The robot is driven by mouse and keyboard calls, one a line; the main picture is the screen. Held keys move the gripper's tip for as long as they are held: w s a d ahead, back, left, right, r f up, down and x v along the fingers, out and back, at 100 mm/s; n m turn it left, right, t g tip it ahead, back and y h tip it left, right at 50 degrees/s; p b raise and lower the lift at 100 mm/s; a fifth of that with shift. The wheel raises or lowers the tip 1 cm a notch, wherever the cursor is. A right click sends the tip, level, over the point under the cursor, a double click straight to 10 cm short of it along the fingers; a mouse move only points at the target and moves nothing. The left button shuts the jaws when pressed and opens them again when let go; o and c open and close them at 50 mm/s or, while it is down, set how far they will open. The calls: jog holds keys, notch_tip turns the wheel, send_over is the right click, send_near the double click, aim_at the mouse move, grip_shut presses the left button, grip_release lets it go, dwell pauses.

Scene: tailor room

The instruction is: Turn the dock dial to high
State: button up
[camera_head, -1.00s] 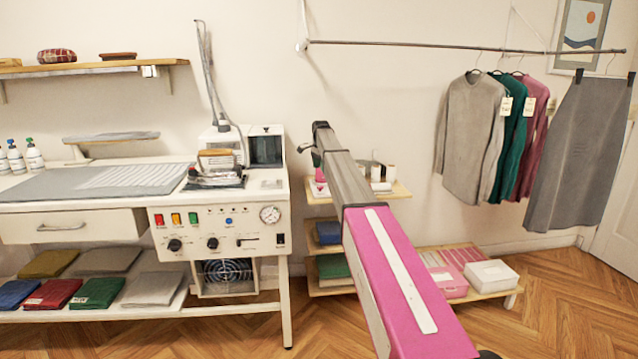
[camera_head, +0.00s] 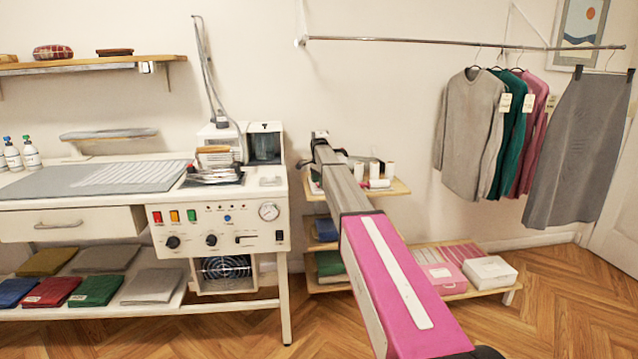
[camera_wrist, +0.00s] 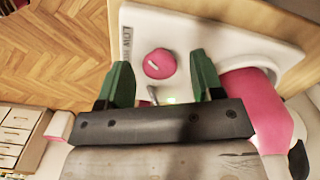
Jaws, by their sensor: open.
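The dock dial (camera_wrist: 158,63) is a round pink knob with a small pale mark on its face. It sits on a white dock panel (camera_wrist: 190,30) in the wrist view. The word LOW is printed at the panel's left edge; no high label is readable. My gripper (camera_wrist: 161,65) is open, its two green fingers on the left and right of the dial. Gaps show between the fingers and the knob, and I cannot tell their depth. In the head view my gripper is small and unclear at the far end of my arm, and the dial cannot be made out.
A pink cylinder (camera_wrist: 253,110) stands right of the fingers. In the head view, a small wooden shelf (camera_head: 398,187) with white items lies behind my arm. A white ironing bench (camera_head: 285,215) with knobs stands left. Clothes (camera_head: 470,135) hang right. Wooden floor (camera_head: 560,310) is open at right.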

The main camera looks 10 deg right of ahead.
jog(key=shift+f, duration=0.1)
jog(key=shift+c, duration=0.2)
jog(key=c, duration=0.9)
jog(key=shift+o, duration=0.2)
jog(key=shift+n, duration=0.4)
jog(key=n, duration=0.7)
jog(key=shift+n, duration=0.3)
jog(key=n, duration=0.4)
jog(key=shift+n, duration=1.7)
